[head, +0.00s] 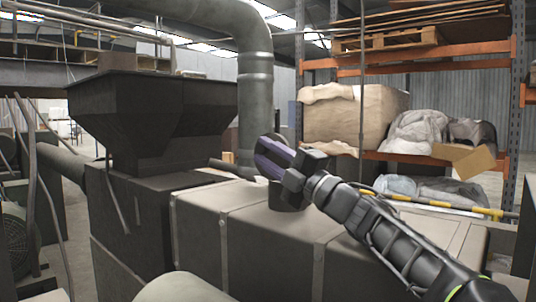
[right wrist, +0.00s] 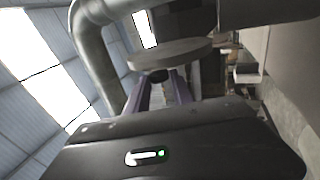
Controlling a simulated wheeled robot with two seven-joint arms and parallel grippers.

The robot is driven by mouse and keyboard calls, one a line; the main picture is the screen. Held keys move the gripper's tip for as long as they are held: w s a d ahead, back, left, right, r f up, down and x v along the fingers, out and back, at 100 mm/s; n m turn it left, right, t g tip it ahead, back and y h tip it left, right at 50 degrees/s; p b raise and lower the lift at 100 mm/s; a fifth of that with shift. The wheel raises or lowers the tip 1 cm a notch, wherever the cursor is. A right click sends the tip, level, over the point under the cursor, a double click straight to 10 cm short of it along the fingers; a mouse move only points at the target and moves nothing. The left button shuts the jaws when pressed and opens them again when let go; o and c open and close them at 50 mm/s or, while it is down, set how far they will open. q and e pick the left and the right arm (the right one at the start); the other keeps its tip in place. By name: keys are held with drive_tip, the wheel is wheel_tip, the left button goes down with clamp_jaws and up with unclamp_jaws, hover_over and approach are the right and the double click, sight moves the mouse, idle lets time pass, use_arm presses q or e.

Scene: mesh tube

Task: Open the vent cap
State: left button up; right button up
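My right gripper (head: 272,156) comes in from the right in the head view, above a short dark round stub (head: 287,196) on top of the tan metal housing. In the right wrist view its two purple fingers (right wrist: 160,88) stand apart. Just beyond the tips is a flat grey round disc, seemingly the vent cap (right wrist: 170,53), with a small dark knob (right wrist: 158,76) under it between the fingertips. I cannot tell whether the fingers touch the knob. My left gripper is not in view.
A dark hopper (head: 150,115) stands to the left, with a thick grey duct (head: 255,85) rising behind. The tan housing (head: 270,240) fills the lower middle. An orange-beamed rack (head: 450,60) holds a pallet and wrapped loads behind. Open air surrounds the gripper's upper side.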

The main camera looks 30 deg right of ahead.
drive_tip(key=o, duration=0.4)
drive_tip(key=shift+r, duration=0.1)
wheel_tip(320, 180, up, 10)
drive_tip(key=p, duration=0.4)
idle(0.5)
